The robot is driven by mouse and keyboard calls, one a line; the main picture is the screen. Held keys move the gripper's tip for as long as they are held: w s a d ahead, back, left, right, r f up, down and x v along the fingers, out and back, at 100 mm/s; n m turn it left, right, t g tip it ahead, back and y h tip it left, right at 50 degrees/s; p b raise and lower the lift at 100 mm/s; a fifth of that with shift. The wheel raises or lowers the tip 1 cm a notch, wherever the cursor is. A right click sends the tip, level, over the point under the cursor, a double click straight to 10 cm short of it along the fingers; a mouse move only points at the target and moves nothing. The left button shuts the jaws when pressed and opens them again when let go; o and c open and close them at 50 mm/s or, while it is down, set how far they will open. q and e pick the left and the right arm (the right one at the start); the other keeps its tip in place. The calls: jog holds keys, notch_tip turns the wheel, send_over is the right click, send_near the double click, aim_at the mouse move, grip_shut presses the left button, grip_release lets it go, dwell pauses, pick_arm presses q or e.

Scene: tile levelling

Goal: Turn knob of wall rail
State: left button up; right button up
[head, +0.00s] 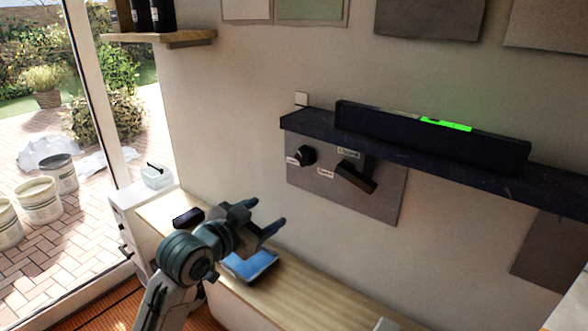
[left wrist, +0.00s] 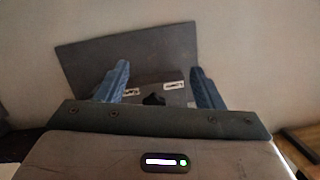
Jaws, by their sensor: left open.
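The wall rail (head: 450,168) is a long dark ledge on the wall, with a dark bar (head: 400,124) on top that shows a bright green patch. On the grey panel (head: 390,205) below it are a small black round knob (head: 306,155) on the left and a larger dark tilted handle (head: 357,177) on the right, with small white labels. My left gripper (head: 267,213) is open and empty, below and left of the knob and apart from it. In the left wrist view, a dark knob (left wrist: 153,99) shows between the two open fingers, partly hidden by the gripper body. My right gripper is out of view.
A wooden counter (head: 300,305) runs below the panel, with a blue-topped object (head: 250,265) and a dark box (head: 188,217) on it. A wooden shelf (head: 180,38) with dark bottles is at upper left. The wall between gripper and panel looks clear.

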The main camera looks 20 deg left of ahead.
pick_arm(q)
jog(key=m+t+h, duration=0.2)
send_near(303, 159)
jog(key=s, duration=0.3)
jog(key=p+x, duration=0.1)
jog(key=x, duration=0.2)
jog(key=p+x, duration=0.2)
jog(key=x, duration=0.1)
jog(key=a+p+x, duration=0.1)
jog(key=p+x, duration=0.1)
jog(key=x, duration=0.2)
jog(key=shift+w+r, duration=0.15)
jog(key=shift+w, duration=0.1)
jog(key=shift+w+d, duration=0.1)
jog(key=shift+w, duration=0.4)
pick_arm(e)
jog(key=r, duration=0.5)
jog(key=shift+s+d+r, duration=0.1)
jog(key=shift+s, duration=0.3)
pick_arm(q)
jog(key=c, duration=1)
jog(key=shift+o, duration=0.2)
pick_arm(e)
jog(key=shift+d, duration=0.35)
